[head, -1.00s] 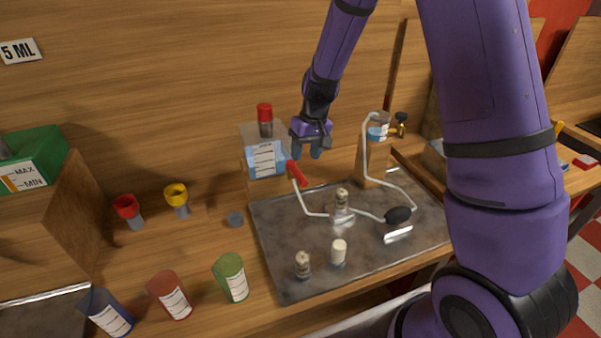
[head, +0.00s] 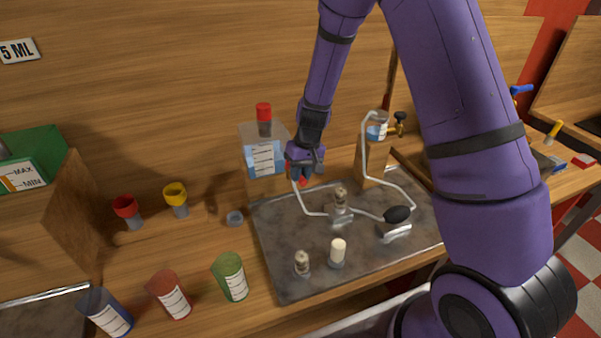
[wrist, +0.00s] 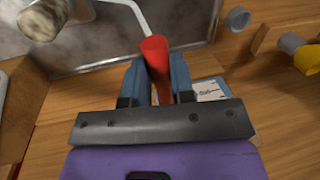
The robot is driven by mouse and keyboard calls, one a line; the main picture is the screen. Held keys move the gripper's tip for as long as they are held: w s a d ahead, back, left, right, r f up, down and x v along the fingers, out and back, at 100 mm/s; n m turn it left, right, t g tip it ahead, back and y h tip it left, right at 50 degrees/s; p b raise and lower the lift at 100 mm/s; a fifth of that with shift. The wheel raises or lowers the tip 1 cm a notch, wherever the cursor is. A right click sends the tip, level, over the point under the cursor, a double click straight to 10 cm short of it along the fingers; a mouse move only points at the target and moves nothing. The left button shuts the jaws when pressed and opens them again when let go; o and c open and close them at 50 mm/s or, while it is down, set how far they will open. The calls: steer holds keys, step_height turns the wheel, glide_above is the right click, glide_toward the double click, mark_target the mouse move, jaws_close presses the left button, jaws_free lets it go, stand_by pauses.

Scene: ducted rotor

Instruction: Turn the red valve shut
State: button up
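The red valve (head: 303,182) has a red handle on the thin white tube beside the clear bottle, at the back left of the metal tray. In the head view, my gripper (head: 304,172) is over the handle and hides most of it. In the wrist view, the red valve handle (wrist: 157,58) stands between the two blue fingers of my gripper (wrist: 159,75). The fingers lie close along both its sides and look shut on it, though contact at the tips is hard to make out.
The clear bottle (head: 264,150) with a red cap stands just left of my gripper. The metal tray (head: 290,270) holds small vials and a black bulb (head: 397,214). Red, blue and green cups (head: 231,275) stand at the front left. A wooden block with a flask (head: 370,165) stands right.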

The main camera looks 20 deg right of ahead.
jaws_close()
steer(key=shift+d, duration=0.1)
steer(key=w+d+n+g+h, duration=0.2)
steer(key=w+d+n, duration=0.3)
steer(key=n, duration=1.2)
steer(key=shift+w+d, duration=0.25)
steer(key=shift+w, duration=0.75)
steer(key=o, duration=0.7)
jaws_free()
